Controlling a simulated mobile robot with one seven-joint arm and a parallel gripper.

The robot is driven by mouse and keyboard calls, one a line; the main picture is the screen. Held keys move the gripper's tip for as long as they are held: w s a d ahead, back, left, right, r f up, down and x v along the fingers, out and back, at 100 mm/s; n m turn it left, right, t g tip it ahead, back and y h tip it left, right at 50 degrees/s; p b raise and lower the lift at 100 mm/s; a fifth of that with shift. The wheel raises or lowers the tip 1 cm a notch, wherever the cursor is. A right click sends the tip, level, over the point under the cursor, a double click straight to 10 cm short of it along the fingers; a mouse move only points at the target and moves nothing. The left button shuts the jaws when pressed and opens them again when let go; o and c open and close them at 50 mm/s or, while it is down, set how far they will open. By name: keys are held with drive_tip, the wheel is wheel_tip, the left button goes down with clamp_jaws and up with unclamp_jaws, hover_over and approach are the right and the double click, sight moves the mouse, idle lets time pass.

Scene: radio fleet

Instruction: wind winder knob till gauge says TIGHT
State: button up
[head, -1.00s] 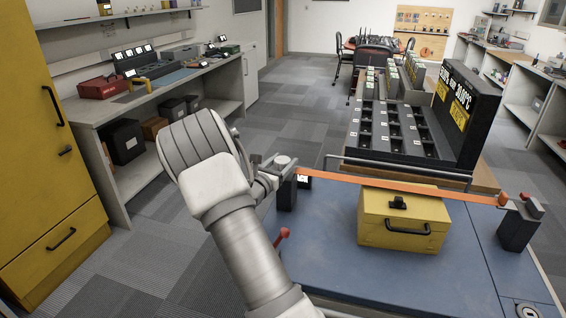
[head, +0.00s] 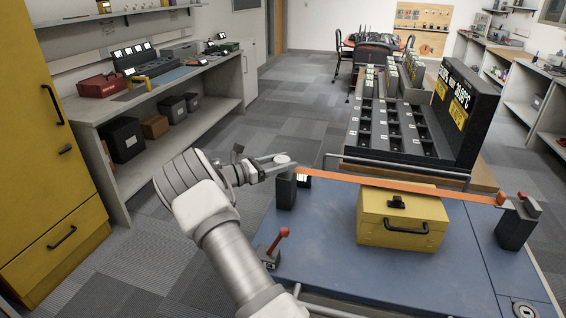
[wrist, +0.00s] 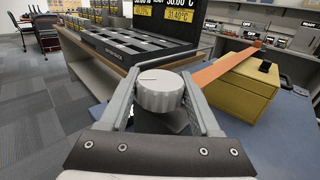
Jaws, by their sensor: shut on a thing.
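The winder knob (head: 283,159) is a pale ribbed knob on top of a dark post (head: 286,190) at the left end of an orange strap (head: 400,187). My gripper (head: 279,162) reaches it from the left, level. In the wrist view, the knob (wrist: 160,93) sits between the two fingers of my gripper (wrist: 159,88), which close on its sides. A dark line marks the knob's top. The gauge (head: 304,179) is a small dark box with white lettering beside the post; its word is too small to read surely.
A yellow case (head: 402,220) sits under the strap on the blue bench top (head: 330,235). A red-tipped lever (head: 278,243) stands near my arm. A dark rack (head: 395,130) lies behind a metal rail. A dark end post (head: 517,222) holds the strap's right end.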

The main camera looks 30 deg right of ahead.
drive_tip(key=shift+f+m+g+b, duration=0.1)
drive_tip(key=shift+m+g+b, duration=0.25)
drive_tip(key=shift+m+g, duration=0.75)
drive_tip(key=shift+g+y, duration=0.3)
drive_tip(key=shift+g, duration=0.3)
drive_tip(key=o, duration=1.4)
drive_tip(key=shift+c, duration=0.2)
drive_tip(key=shift+a, duration=0.1)
drive_tip(key=v, duration=1.7)
drive_tip(key=shift+a, duration=0.15)
